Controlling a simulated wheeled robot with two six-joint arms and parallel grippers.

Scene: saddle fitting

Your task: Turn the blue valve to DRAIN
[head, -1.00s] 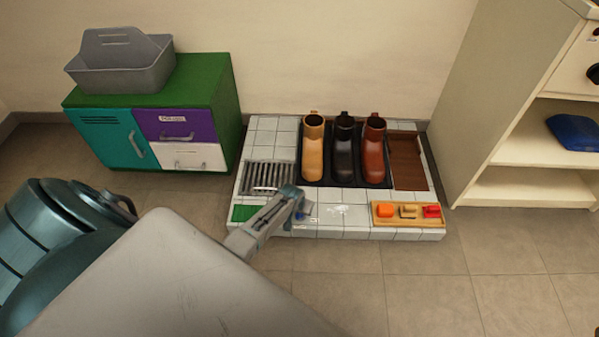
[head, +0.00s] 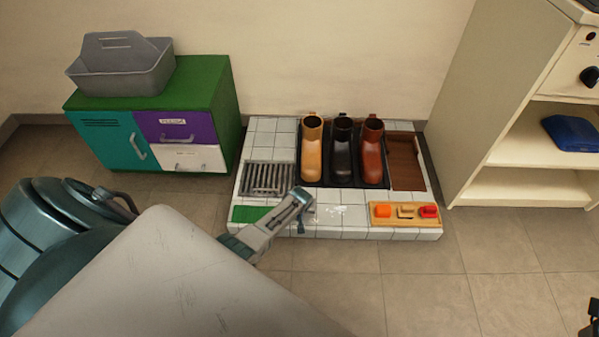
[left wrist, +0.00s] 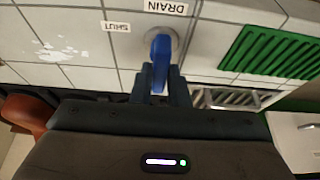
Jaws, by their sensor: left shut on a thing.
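The blue valve (left wrist: 161,62) is on the white tiled surface in the left wrist view. My left gripper (left wrist: 159,84) is shut on its handle. One end of the handle is at a round grey hub, just below the DRAIN label (left wrist: 166,7). The SHUT label (left wrist: 116,26) lies to the left of the hub. In the head view my left gripper (head: 301,196) is at the front of the tiled platform (head: 342,233) and hides the valve. A dark piece at the bottom right corner looks like part of my right gripper (head: 591,322); its jaws cannot be made out.
A metal grate (head: 268,177) and a green mat (head: 247,213) lie near the left gripper. Three boots, one tan (head: 312,155), stand in a black tray behind. A wooden strip (head: 390,220) with coloured pieces is at right. A cabinet (head: 108,137) and a shelf (head: 530,184) flank the platform.

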